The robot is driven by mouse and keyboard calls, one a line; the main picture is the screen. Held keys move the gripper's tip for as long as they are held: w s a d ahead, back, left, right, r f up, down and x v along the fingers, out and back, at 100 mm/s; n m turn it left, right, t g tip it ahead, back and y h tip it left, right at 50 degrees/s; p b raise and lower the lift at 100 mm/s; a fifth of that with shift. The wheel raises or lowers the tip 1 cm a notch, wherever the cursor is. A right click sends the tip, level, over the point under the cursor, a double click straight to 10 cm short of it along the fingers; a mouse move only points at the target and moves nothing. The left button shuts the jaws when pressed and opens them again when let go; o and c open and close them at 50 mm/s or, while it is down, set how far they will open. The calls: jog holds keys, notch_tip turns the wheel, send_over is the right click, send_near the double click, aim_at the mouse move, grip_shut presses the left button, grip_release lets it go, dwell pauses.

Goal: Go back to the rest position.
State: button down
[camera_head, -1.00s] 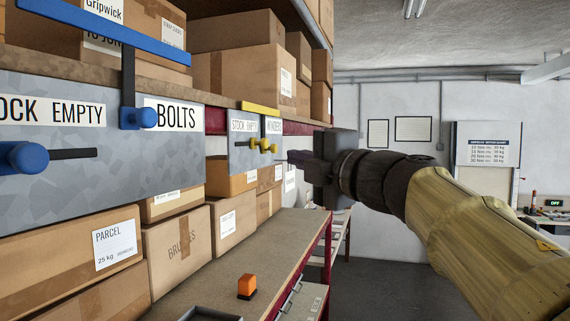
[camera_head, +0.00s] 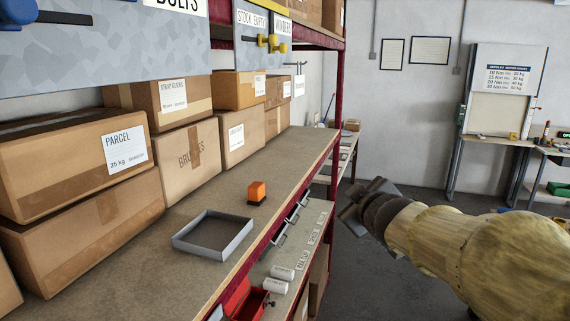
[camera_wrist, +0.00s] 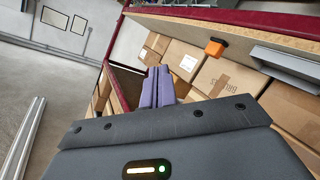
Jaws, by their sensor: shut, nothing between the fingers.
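My gripper (camera_head: 362,203) is out to the right of the shelf rack, in front of its red upright and apart from everything. In the wrist view its two purple fingers (camera_wrist: 158,88) lie side by side, shut and empty. My arm reaches in from the right in the head view.
The rack's shelf board (camera_head: 262,170) bears a grey tray (camera_head: 213,236), an orange block (camera_head: 257,192) and several cardboard boxes (camera_head: 70,150). A red box (camera_head: 245,302) sits lower. Open floor (camera_head: 420,205) lies to the right.

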jog(key=s+d+f+m+g+h+b, duration=0.1)
jog(key=s+f+m+g, duration=0.25)
jog(key=f, duration=0.65)
jog(key=s+d+f+m+g+h+b, duration=0.1)
jog(key=s+f+m+g, duration=0.3)
jog(key=f, duration=0.6)
jog(key=s+a+f+m+g+y, duration=0.1)
jog(key=s+f+g, duration=0.3)
jog(key=s+f, duration=0.8)
jog(key=shift+s+a+m+b, duration=0.35)
jog(key=shift+s+b, duration=0.05)
jog(key=shift+s, duration=0.45)
jog(key=shift+g, duration=0.25)
